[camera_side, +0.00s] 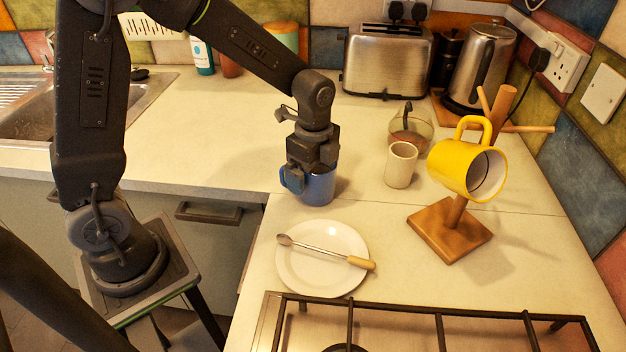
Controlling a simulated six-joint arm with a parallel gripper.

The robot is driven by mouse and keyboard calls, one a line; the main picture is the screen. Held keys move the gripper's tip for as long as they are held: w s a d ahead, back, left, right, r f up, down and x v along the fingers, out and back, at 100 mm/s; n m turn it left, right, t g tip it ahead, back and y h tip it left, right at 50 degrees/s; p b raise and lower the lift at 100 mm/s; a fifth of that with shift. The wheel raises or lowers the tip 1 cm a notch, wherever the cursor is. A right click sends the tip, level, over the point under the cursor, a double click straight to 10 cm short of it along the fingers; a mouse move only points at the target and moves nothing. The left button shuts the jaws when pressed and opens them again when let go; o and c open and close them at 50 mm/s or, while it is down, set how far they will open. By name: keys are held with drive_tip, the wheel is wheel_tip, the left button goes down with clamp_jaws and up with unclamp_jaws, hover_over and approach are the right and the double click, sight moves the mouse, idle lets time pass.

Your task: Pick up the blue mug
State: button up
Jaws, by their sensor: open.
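The blue mug (320,188) stands upright on the pale worktop, just behind the white plate. Its handle (291,180) points to the left. My gripper (309,172) is directly over the mug, pointing down, and is open. It hides the mug's rim and much of its upper part. I cannot tell whether the fingers touch the mug.
A cream cup (400,166) and a glass jug (412,130) stand to the right. A yellow mug (462,165) hangs on a wooden mug tree (450,232). A white plate (310,268) with a spoon (328,252) lies in front, before the hob (400,310).

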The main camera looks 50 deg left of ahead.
drive_tip(key=c, duration=1)
drive_tip(key=shift+r, duration=0.15)
